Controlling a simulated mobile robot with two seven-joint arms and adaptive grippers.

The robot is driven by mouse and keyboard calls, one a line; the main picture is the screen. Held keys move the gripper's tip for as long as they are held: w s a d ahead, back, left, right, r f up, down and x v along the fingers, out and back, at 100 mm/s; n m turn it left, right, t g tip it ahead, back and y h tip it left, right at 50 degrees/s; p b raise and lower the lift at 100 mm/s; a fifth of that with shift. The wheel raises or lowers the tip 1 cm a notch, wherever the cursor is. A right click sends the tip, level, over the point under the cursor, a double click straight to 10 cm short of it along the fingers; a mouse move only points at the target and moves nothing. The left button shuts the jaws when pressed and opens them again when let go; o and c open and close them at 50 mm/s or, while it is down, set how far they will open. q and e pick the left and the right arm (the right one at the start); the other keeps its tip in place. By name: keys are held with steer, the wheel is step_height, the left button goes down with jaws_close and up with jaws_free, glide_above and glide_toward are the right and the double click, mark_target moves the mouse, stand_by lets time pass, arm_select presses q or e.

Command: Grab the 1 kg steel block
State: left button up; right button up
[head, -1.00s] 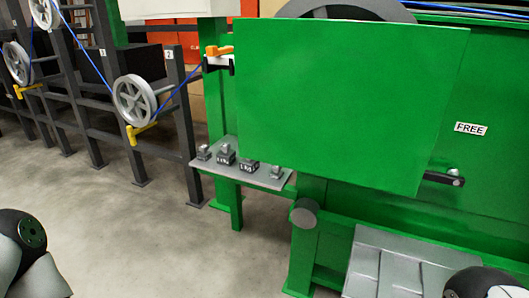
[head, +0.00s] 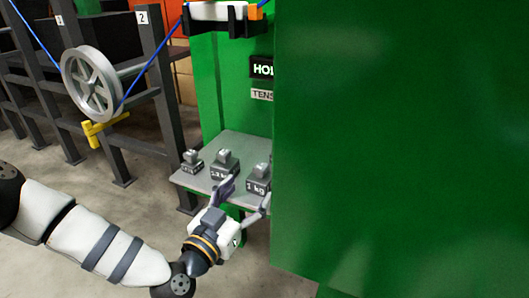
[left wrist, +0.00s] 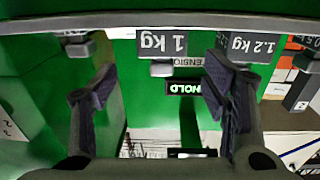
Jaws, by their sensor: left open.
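The 1 kg steel block (head: 258,186) is a dark grey weight with a lighter knob on top, standing on a grey shelf (head: 205,188) beside the green panel. In the left wrist view the 1 kg block (left wrist: 162,46) appears upside down, ahead of and between my fingers. My left gripper (head: 247,191) is open and empty, just in front of the shelf; it also shows in the left wrist view (left wrist: 158,90). The 1.2 kg block (head: 224,169) stands left of the 1 kg block. My right gripper is not in view.
A smaller block (head: 192,164) stands at the shelf's left end. Another block (left wrist: 78,44) shows at the left of the wrist view. A large green panel (head: 400,150) covers the right side of the head view. A wheel (head: 91,82) with blue cable is at left.

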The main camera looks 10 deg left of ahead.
mark_target(259, 176)
arm_select(q)
steer(key=b+x, duration=0.1)
steer(key=x, duration=0.6)
steer(key=shift+w+a, duration=0.1)
steer(key=shift+r, duration=0.1)
jaws_close()
steer(key=shift+r, duration=0.15)
